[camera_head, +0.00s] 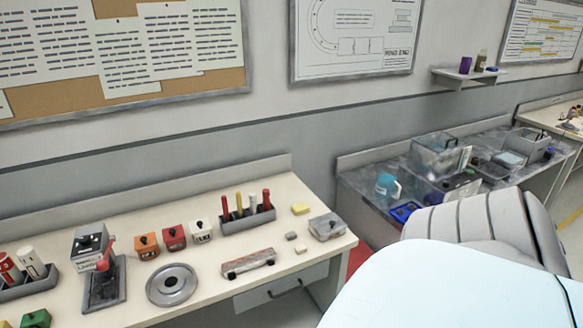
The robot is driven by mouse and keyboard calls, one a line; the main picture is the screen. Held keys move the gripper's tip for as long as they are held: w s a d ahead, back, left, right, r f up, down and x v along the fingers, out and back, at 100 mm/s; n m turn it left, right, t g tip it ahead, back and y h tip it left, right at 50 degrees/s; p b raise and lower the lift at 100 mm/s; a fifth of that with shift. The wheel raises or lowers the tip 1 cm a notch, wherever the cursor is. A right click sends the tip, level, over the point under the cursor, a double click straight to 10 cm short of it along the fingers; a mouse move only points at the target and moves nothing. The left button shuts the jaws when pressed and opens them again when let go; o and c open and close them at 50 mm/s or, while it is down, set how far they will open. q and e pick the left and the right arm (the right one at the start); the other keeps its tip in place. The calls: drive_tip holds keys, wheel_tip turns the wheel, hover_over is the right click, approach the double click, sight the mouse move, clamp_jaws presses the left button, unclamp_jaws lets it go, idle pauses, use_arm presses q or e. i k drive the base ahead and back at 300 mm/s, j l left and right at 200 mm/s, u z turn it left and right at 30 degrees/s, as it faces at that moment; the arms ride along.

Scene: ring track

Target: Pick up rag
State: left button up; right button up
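I cannot make out a rag for certain. A flat light-blue patch (510,158) lies among the grey bins on the far dark bench and is too small to tell whether it is cloth. A small blue tray or item (405,212) lies at the front of that bench. Neither of my grippers is in view.
A cream workbench (215,292) at left holds a lever device (100,265), small coloured boxes (174,238), a round metal disc (171,284), a rack of sticks (247,215) and a lidded grey box (327,227). The dark bench (360,187) holds a teal jug (387,186) and bins (435,155).

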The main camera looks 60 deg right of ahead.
sight(301, 209)
drive_tip(key=z, duration=2)
drive_tip(key=u, duration=1.55)
drive_tip(key=z, duration=1.5)
drive_tip(key=i+l+u, duration=0.1)
drive_tip(key=u, duration=0.3)
drive_tip(key=l+u, duration=0.15)
drive_tip(key=u, duration=0.3)
drive_tip(key=i+l+u, duration=0.1)
drive_tip(key=u, duration=0.3)
drive_tip(key=k+l, duration=0.05)
drive_tip(key=l, duration=0.05)
